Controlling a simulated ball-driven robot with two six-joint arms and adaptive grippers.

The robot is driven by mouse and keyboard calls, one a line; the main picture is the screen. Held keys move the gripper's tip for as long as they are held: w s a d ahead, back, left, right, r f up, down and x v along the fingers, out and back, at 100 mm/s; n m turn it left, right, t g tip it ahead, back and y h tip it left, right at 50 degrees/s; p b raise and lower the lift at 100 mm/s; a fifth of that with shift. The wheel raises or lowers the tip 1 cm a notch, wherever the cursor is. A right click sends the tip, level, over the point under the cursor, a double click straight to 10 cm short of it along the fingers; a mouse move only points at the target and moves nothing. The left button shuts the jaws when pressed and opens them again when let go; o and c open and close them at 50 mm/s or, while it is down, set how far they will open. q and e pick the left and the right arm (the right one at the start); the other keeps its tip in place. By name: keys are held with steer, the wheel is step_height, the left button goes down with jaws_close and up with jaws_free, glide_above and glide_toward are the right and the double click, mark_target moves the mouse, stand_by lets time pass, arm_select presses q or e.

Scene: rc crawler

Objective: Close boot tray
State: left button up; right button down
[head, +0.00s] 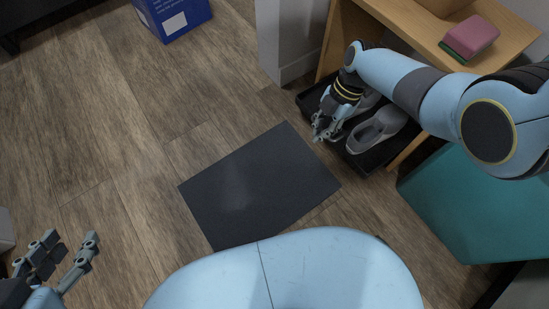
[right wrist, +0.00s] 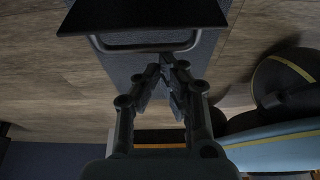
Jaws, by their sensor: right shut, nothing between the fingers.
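The black boot tray (head: 374,167) is pulled out from under a wooden bench and holds a pair of grey shoes (head: 378,131). My right gripper (head: 319,136) is at the tray's front edge, shut and empty. In the right wrist view my right gripper (right wrist: 168,62) has its fingertips together just below a metal bar handle (right wrist: 145,47) on a dark panel (right wrist: 145,15), probably the tray's front. Whether they touch it I cannot tell. My left gripper (head: 70,240) is open and empty over the floor at the lower left, far from the tray.
A dark floor mat (head: 258,185) lies in front of the tray. The wooden bench (head: 510,40) carries a pink and green stack (head: 470,37). A teal block (head: 465,205) stands right of the tray. A blue box (head: 172,15) is at the top.

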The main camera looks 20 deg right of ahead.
steer(key=shift+w+d, duration=0.25)
steer(key=shift+d, duration=0.4)
steer(key=shift+a, duration=0.1)
